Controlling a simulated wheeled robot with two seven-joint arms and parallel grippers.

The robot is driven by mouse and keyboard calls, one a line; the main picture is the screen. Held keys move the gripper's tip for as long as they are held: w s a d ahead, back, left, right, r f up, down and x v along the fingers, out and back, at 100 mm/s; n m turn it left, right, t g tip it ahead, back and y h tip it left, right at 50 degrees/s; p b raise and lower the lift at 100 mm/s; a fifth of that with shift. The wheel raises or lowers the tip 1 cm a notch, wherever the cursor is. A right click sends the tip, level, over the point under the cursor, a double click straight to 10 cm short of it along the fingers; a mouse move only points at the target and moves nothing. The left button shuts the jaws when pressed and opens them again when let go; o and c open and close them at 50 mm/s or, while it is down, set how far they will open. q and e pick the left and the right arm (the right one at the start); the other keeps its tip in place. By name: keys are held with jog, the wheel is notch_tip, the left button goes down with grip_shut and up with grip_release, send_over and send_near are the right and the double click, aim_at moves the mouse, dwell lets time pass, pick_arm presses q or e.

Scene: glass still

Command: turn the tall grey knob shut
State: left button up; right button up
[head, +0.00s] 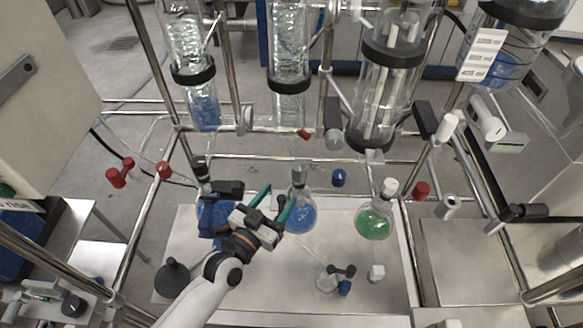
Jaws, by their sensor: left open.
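Several grey knobs are in view, and I cannot tell for sure which one is the tall grey knob. One grey knob (334,138) stands at the frame's centre, left of the stirred glass vessel. A slimmer grey one (244,121) stands on the bar to its left, and a grey cylinder (449,206) is at the right. My left gripper (275,207) is open with teal fingers, low over the white board beside the blue-liquid flask (301,217). It is apart from all these grey knobs. My right gripper is out of view.
A green-liquid flask (373,222) and a black-handled valve (341,270) are right of the gripper. Red knobs (118,174) are on the left frame. Glass columns (289,60) hang above. Steel bars cross the space. The front of the white board (270,290) is clear.

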aim_at(295, 175)
pick_arm(q)
jog(key=x, duration=1)
jog(key=shift+w+d, duration=0.15)
jog(key=c, duration=1)
jog(key=shift+f+m+g+h+b, duration=0.2)
jog(key=shift+m+g+h+b, duration=0.2)
jog(key=shift+m+h+b, duration=0.55)
jog(key=shift+r+g+b, duration=0.1)
jog(key=shift+g+b, duration=0.2)
jog(key=shift+b, duration=0.25)
jog(key=shift+r, duration=0.1)
